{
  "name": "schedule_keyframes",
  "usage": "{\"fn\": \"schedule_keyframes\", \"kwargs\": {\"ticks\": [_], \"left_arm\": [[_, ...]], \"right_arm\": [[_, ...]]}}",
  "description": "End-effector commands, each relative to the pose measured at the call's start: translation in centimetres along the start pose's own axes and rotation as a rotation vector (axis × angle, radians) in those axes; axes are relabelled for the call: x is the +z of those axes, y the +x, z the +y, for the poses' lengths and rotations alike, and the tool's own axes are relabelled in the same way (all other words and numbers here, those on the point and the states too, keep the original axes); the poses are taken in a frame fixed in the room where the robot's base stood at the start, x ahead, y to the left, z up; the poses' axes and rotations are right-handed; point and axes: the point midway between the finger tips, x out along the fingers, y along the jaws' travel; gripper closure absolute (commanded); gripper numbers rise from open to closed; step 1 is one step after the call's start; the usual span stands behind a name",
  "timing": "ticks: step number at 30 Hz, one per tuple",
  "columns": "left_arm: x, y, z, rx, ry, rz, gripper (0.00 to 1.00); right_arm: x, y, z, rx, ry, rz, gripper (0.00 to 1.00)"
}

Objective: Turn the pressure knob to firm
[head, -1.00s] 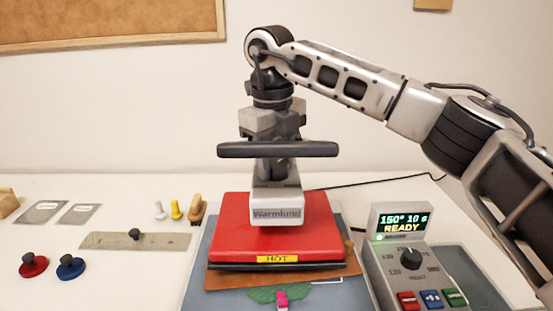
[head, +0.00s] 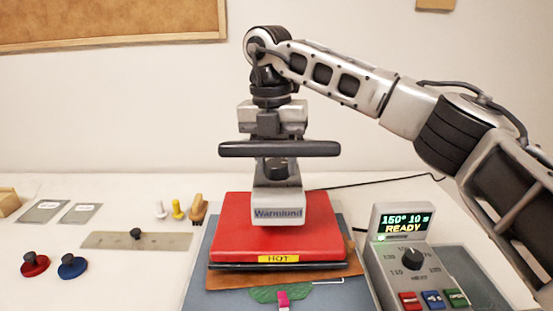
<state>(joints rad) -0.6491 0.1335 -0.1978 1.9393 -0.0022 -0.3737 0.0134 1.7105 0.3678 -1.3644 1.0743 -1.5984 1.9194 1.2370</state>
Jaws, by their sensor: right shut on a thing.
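The red heat press (head: 235,225), marked Warmlund and HOT, stands in the middle of the table with a dark handle bar (head: 232,150) across its front. The dark round pressure knob (head: 280,170) sits on top of the press head, just below the bar. My right gripper (head: 272,138) points straight down from above and is shut on the knob. The bar hides the fingertips and the top of the knob. No setting marks are readable on the knob. My left gripper is out of view.
A control box (head: 380,268) at right reads 150°, 10 s, READY, with a dial (head: 412,259) and several buttons.

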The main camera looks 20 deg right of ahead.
Motion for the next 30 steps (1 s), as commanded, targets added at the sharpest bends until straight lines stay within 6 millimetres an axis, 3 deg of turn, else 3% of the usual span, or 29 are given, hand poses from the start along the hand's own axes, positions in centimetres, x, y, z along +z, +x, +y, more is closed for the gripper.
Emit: {"fn": "schedule_keyframes", "kwargs": {"ticks": [15,30], "left_arm": [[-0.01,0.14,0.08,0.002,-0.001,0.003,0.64],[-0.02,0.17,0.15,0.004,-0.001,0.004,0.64]], "right_arm": [[0.17,-0.16,0.03,0.001,0.397,0.022,0.82],[0.2,-0.2,0.04,0.002,0.506,0.028,0.82]]}}
